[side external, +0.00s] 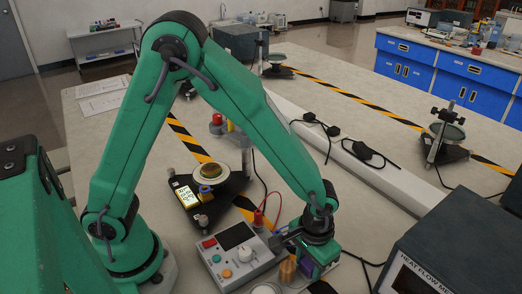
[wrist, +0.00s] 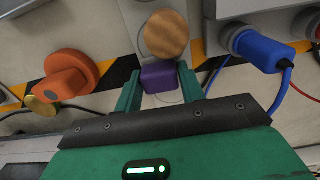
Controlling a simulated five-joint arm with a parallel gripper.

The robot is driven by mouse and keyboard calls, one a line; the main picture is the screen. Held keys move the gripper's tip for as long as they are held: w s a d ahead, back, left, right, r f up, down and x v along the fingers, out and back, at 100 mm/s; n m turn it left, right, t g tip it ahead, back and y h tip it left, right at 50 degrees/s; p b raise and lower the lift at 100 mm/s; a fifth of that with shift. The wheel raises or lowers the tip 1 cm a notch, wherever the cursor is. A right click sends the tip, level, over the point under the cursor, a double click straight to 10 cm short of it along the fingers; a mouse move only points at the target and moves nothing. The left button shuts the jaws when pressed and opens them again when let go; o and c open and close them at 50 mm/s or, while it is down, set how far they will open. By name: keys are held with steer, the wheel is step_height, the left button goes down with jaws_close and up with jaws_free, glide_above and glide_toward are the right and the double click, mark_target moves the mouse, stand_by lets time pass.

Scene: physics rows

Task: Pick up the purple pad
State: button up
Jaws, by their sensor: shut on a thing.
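The purple pad (wrist: 159,78) is a small block between the two green fingers of my gripper (wrist: 160,92) in the wrist view. My gripper is shut on it. In the side external view my gripper (side external: 312,268) points down at the right end of the grey control box, and a bit of purple (side external: 306,267) shows at its fingers. The rest of the pad is hidden there. I cannot tell whether the pad is touching the surface below.
A round wooden piece (wrist: 166,35) lies just beyond the pad. An orange knob (wrist: 68,77) is to the left and a blue plug with a cable (wrist: 262,48) to the right. The grey control box (side external: 238,256) stands beside my gripper, and a dark heat flow meter (side external: 450,250) stands at right.

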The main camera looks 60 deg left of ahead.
mark_target(309, 263)
steer(key=shift+r, duration=4.95)
steer(key=shift+o, duration=0.9)
steer(key=shift+c, duration=0.5)
steer(key=shift+w+a, duration=0.2)
steer(key=shift+a, duration=0.15)
steer(key=w+a+r+n, duration=0.1)
steer(key=a+r+n, duration=0.1)
steer(key=a, duration=0.8)
steer(key=w+a+r+n, duration=0.2)
steer(key=a, duration=0.7)
steer(key=s+a+r+n, duration=0.2)
steer(key=s+a, duration=0.2)
steer(key=a, duration=0.5)
steer(key=s+a+r+n, duration=0.2)
steer(key=s+a, duration=0.3)
steer(key=a, duration=0.4)
steer(key=shift+a+n, duration=0.35)
steer(key=shift+n, duration=0.15)
